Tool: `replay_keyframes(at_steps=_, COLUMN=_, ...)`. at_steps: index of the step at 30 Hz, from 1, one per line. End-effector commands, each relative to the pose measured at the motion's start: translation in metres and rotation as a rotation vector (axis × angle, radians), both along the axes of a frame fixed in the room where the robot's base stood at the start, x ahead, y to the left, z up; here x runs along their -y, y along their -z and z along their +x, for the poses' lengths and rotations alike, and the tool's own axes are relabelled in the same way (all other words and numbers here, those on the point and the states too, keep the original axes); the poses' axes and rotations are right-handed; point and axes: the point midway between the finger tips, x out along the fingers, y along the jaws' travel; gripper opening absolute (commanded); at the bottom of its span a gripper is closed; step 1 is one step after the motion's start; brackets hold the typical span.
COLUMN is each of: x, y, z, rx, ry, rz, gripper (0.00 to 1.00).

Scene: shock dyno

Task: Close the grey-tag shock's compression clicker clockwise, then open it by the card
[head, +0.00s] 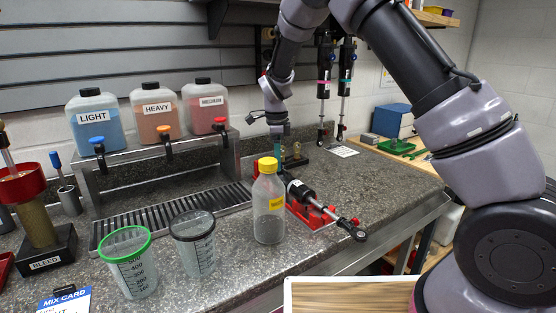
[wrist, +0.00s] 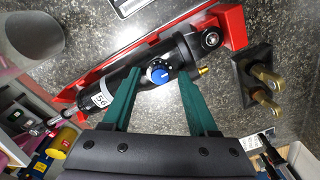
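A black shock (head: 299,190) lies in a red cradle (head: 318,221) on the counter. The wrist view shows its body (wrist: 122,95) with a white label, the red cradle (wrist: 232,27), a blue clicker knob (wrist: 159,73) and a small brass fitting (wrist: 203,70). My gripper (head: 278,148) points down over the shock's far end. In the wrist view my gripper (wrist: 160,76) is open, its green fingers apart on either side of the blue knob; I see no clear contact.
A yellow-capped bottle (head: 269,210) stands close in front of the cradle. A block with brass posts (wrist: 262,78) sits beside it. Two shocks with pink (head: 324,80) and teal (head: 346,78) bands hang behind. Measuring cups (head: 130,265) and oil jugs (head: 155,115) are left.

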Motion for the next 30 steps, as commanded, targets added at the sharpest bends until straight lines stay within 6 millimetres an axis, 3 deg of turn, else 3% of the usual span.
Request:
replay_keyframes(at_steps=8, x=-0.001, y=-0.006, z=0.000, rx=0.000, ry=0.000, rz=0.001, gripper=0.59)
replay_keyframes(at_steps=21, x=-0.003, y=-0.087, z=-0.002, rx=0.002, ry=0.000, rz=0.002, gripper=0.59)
replay_keyframes(at_steps=30, x=-0.003, y=-0.108, z=-0.003, rx=0.000, ry=-0.001, rz=0.000, gripper=0.59)
